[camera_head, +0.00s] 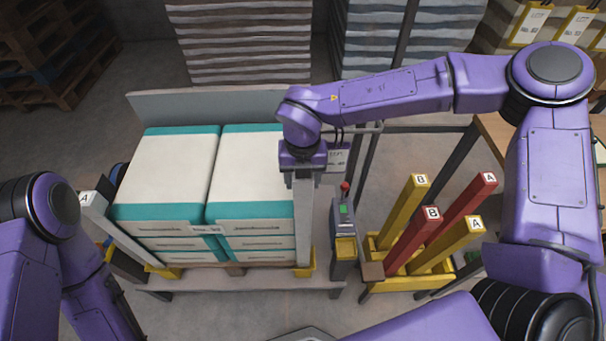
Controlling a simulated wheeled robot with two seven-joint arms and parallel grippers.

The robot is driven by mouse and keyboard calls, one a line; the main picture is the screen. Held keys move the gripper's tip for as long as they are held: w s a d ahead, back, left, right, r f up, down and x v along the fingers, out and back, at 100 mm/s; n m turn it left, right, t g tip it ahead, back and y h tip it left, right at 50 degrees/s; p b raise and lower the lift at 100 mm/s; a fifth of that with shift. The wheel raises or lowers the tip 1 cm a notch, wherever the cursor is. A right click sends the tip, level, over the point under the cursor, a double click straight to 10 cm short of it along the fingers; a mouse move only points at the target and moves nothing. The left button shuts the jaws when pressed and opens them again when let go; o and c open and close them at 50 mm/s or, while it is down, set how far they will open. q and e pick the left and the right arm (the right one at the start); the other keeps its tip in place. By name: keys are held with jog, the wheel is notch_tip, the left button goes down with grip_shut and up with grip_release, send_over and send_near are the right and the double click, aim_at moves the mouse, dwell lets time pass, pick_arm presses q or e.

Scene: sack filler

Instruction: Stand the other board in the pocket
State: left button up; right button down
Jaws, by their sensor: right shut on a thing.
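My right gripper (304,172) points down and is shut on the top of a pale grey board (304,222). The board is upright at the front right corner of the sack stack. Its lower end meets a yellow pocket (311,264); I cannot tell how deep it sits. Another pale grey board, marked A (112,226), stands at the left of the stack, its foot by the left yellow pocket (168,272). My left arm shows at the lower left, but its gripper is not in view.
White and teal sacks (168,172) are stacked on a pallet between the boards. A control post (344,225) with a red button stands just right. Beyond it, a yellow rack (410,284) holds red and yellow boards marked A and B. A grey panel (190,102) is behind the sacks.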

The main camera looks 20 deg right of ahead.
jog(key=shift+f+b, duration=1.45)
jog(key=shift+f, duration=1.25)
jog(key=shift+f+b, duration=0.7)
jog(key=shift+f, duration=0.45)
jog(key=shift+c, duration=1.5)
grip_release()
notch_tip(320, 180, up, 11)
jog(key=shift+f+b, duration=0.15)
jog(key=shift+b, duration=0.55)
